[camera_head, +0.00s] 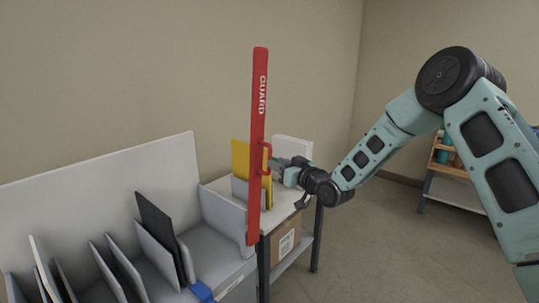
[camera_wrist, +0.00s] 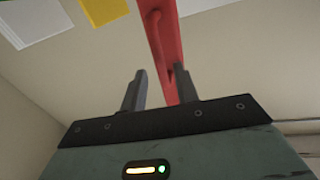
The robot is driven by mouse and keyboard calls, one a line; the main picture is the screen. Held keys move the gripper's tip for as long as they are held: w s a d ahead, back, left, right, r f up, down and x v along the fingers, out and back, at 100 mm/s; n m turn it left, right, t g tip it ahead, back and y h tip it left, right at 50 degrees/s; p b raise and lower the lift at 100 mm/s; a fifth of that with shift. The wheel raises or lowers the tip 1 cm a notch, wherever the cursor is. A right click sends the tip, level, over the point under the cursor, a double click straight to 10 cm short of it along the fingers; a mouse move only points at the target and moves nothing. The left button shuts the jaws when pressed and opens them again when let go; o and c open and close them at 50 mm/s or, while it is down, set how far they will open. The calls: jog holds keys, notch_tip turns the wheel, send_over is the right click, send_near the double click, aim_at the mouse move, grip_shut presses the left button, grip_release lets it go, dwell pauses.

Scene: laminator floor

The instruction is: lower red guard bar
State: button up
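The red guard bar (camera_head: 259,130) stands raised and nearly upright, with "GUARD" in white on its upper part. Its red handle (camera_head: 265,158) sticks out on the right side, toward my gripper (camera_head: 279,166). In the wrist view the bar (camera_wrist: 183,32) runs down from the top edge, with the handle (camera_wrist: 157,38) along its left side. My gripper's two dark fingers (camera_wrist: 161,72) are apart there. The handle's lower end lies in line with the gap, closer to the right finger. I cannot tell whether they touch.
A grey slotted rack (camera_head: 222,212) with upright panels, one dark (camera_head: 156,222), stands left of the bar's foot. A table with a yellow panel (camera_head: 240,160) and a cardboard box (camera_head: 285,242) below is behind. Open floor (camera_head: 400,250) lies right.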

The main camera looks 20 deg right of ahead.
aim_at(269, 171)
jog(key=shift+p+x, duration=0.55)
jog(key=shift+x, duration=1.9)
jog(key=shift+a, duration=0.1)
grip_shut()
